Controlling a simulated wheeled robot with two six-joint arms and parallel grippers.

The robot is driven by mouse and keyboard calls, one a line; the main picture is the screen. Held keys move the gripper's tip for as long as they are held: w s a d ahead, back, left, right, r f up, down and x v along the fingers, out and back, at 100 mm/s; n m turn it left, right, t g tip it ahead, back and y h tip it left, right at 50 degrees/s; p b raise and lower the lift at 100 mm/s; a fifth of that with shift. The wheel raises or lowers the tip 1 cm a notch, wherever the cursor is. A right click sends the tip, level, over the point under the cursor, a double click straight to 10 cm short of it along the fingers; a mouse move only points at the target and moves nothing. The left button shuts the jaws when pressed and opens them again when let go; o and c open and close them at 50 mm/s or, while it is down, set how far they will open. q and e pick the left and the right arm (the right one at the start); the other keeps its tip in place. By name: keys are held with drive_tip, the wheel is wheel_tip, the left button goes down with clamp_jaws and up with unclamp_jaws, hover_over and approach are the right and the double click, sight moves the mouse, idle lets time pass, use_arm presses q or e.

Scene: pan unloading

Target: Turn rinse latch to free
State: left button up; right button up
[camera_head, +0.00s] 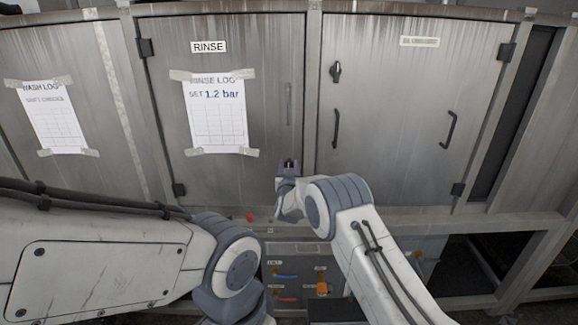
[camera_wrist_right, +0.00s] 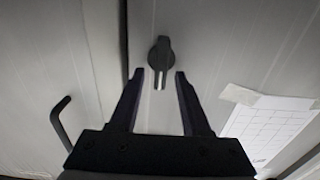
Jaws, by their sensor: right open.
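The rinse door (camera_head: 165,110) is shut, labelled RINSE. In the right wrist view, its latch is a black round knob with a narrow tab (camera_wrist_right: 162,52). The tab lies roughly upright in that picture, with pale narrow strips just below it. My right gripper (camera_head: 289,164) is at the door's lower right edge and hides the latch in the head view. In the right wrist view my right gripper (camera_wrist_right: 154,75) is open and empty. The knob shows beyond the gap between its fingertips, apparently apart from them. My left gripper is out of view.
A taped rinse log (camera_head: 217,125) hangs on the door beside a grey handle (camera_head: 288,105). The shut door to the right has a black knob (camera_head: 336,72) and black handle (camera_head: 336,128). A small red object (camera_head: 250,217) is on the lower ledge, near my left arm.

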clamp_jaws()
drive_tip(key=shift+d+f+m+b, duration=0.1)
drive_tip(key=shift+m+b, duration=0.2)
drive_tip(key=shift+b, duration=0.35)
drive_tip(key=shift+d+f+m+b, duration=0.3)
drive_tip(key=shift+m+b, duration=2.6)
drive_tip(key=shift+b, duration=1.1)
drive_tip(key=shift+d+f+m+b, duration=0.25)
drive_tip(key=shift+m+b, duration=2.65)
drive_tip(key=shift+b, duration=1.05)
drive_tip(key=shift+d+f+m+b, duration=0.3)
drive_tip(key=shift+m+b, duration=2.6)
drive_tip(key=shift+b, duration=1.1)
